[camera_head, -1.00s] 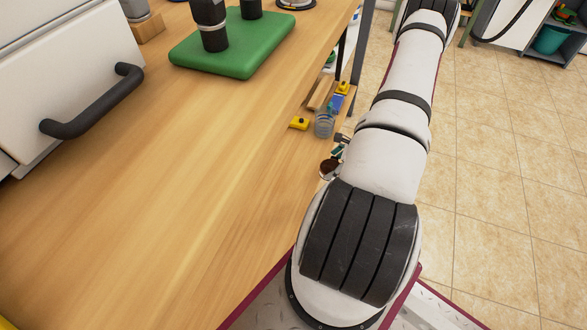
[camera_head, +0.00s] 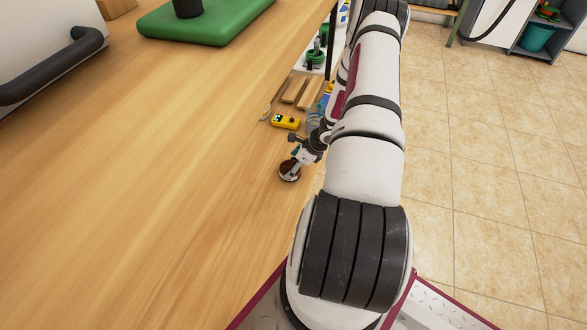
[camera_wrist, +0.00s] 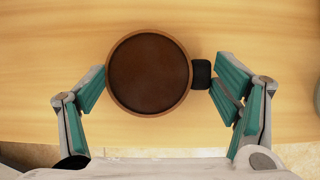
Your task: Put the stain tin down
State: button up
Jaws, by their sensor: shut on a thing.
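The stain tin (camera_wrist: 149,73) is a round, dark brown tin with a lighter rim, seen from above in the wrist view. My gripper (camera_wrist: 160,86) is shut on it, with one teal-padded finger at its left side and the other at a black piece on its right. In the head view the tin (camera_head: 289,170) is small, over the wooden worktop (camera_head: 170,170) near its right edge, beside my gripper (camera_head: 300,158). I cannot tell whether the tin touches the worktop.
A yellow device (camera_head: 286,122), wooden blocks (camera_head: 294,89) and a clear container (camera_head: 314,119) are beyond the tin. A green board (camera_head: 205,25) is at the back left. The worktop left of the tin is clear. Tiled floor (camera_head: 480,180) lies to the right.

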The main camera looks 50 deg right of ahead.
jog(key=shift+f, duration=0.15)
jog(key=o, duration=1.4)
jog(key=shift+c, duration=0.2)
jog(key=shift+s+d+r, duration=0.1)
jog(key=shift+r, duration=0.25)
jog(key=p+v, duration=0.5)
jog(key=v, duration=0.6)
jog(key=shift+s, duration=0.2)
jog(key=shift+r, duration=0.1)
